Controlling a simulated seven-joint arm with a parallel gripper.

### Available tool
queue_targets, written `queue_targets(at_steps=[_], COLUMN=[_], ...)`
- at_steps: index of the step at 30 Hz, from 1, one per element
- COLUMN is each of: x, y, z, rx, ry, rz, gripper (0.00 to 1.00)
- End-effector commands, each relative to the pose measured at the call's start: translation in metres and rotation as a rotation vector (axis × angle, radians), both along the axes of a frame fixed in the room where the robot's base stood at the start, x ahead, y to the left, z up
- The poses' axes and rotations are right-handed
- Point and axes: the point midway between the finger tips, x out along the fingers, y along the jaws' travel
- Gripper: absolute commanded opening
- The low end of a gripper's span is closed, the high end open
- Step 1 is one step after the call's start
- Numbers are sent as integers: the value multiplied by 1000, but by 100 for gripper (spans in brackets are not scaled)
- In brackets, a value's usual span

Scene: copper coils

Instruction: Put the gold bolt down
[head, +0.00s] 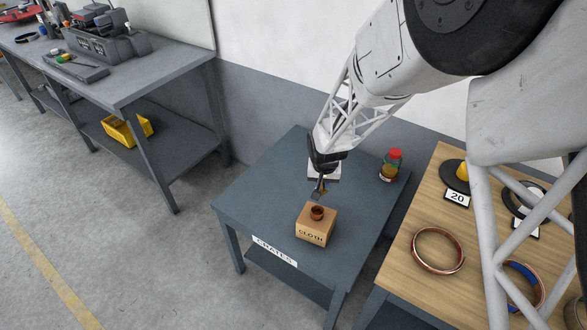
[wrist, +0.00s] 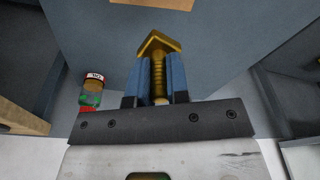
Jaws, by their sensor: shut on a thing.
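The gold bolt (wrist: 158,72) sits between the two blue-lined fingers of my gripper (wrist: 158,82) in the wrist view. Its angular head sticks out beyond the fingertips and its threaded shank lies between them. In the head view my gripper (head: 320,188) is over the grey table (head: 260,190), behind a cardboard box marked CLOTH (head: 314,232). The bolt is too small there to make out clearly. I cannot tell the exact height of the bolt above the table.
A small brown coil (head: 317,212) sits on the box. A red-lidded jar (head: 390,165) stands at the table's back right. The table's left part is bare. A wooden-topped table (head: 408,225) at right holds copper coils (head: 438,251) and a "20" sign (head: 457,197).

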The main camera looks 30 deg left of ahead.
Motion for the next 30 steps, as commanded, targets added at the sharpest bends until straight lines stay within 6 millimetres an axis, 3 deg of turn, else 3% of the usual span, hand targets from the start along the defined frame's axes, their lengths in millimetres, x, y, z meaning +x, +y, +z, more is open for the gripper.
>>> queue_targets(at_steps=[26,30], x=[59,58], y=[116,114], z=[-16,-53], rx=[-1,-3], ry=[-5,-3], rz=[-87,-89], gripper=[0,0])
